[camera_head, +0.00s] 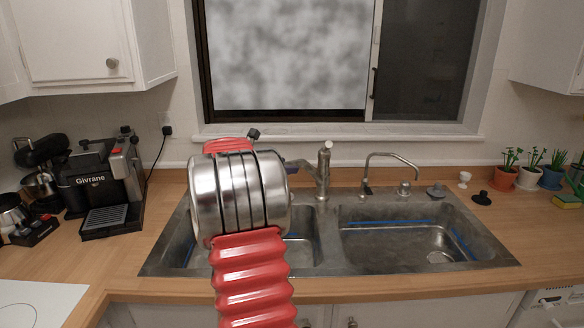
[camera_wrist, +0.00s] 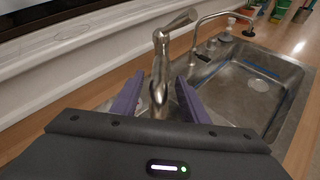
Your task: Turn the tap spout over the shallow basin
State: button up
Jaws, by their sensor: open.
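The brushed-metal tap (camera_head: 323,172) stands upright at the back of the sink, between the two basins. In the wrist view the tap (camera_wrist: 159,75) rises between the two purple fingers of my open gripper (camera_wrist: 158,88), with a slim arm at its top pointing up and right. I cannot tell whether either finger touches it. In the head view my gripper (camera_head: 297,164) is just left of the tap, mostly hidden behind my arm. The left basin (camera_head: 302,252) is largely covered by my arm. The right basin (camera_head: 400,243) is in clear view. I cannot tell which is shallower.
A thin curved second faucet (camera_head: 392,158) stands right of the tap. A coffee machine (camera_head: 100,185) is on the left counter. The window sill (camera_head: 340,133) runs behind.

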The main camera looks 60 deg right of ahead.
jog(key=shift+x, duration=2.25)
jog(key=shift+c, duration=0.6)
grip_shut()
jog(key=shift+a+f, duration=0.1)
jog(key=shift+a, duration=0.1)
jog(key=shift+w, duration=0.1)
